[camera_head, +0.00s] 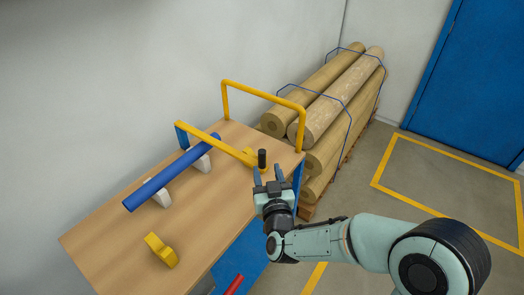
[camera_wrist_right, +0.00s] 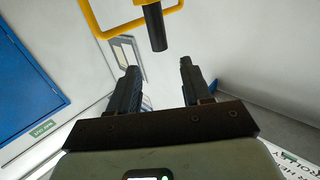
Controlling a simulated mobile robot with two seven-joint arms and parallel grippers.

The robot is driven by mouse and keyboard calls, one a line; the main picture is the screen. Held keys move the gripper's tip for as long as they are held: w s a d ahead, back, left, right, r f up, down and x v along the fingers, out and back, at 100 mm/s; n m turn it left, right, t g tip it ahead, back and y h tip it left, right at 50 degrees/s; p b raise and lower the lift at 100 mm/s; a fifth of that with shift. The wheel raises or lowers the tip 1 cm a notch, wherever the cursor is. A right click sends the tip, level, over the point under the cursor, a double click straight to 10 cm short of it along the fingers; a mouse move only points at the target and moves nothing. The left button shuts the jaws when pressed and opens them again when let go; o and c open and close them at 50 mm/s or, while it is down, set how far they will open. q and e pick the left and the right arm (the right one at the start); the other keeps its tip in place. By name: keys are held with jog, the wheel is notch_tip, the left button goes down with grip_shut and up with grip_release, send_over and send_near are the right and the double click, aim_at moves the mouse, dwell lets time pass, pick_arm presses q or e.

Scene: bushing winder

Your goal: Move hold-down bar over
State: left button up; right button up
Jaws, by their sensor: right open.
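The yellow hold-down bar (camera_head: 215,143) lies across the blue tube (camera_head: 172,173), from a blue post (camera_head: 182,136) at its left to a yellow end piece at its right. A black handle (camera_head: 262,158) stands upright at that right end. The handle also shows in the right wrist view (camera_wrist_right: 154,28), beyond and between my fingertips. My right gripper (camera_head: 270,175) is open and empty, just below the handle in the head view and apart from it in the wrist view (camera_wrist_right: 158,66). My left gripper is out of view.
The wooden bench (camera_head: 105,238) carries white supports (camera_head: 201,163) under the tube and a yellow block (camera_head: 161,250). A yellow rail (camera_head: 262,95) rises at the bench's far end. Strapped brown rolls (camera_head: 340,105) lie on a pallet behind. Floor to the right is clear.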

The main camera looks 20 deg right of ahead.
aim_at(263, 154)
jog(key=p+x, duration=0.1)
jog(key=x, duration=0.8)
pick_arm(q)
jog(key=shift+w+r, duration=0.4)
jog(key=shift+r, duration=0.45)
pick_arm(e)
grip_shut()
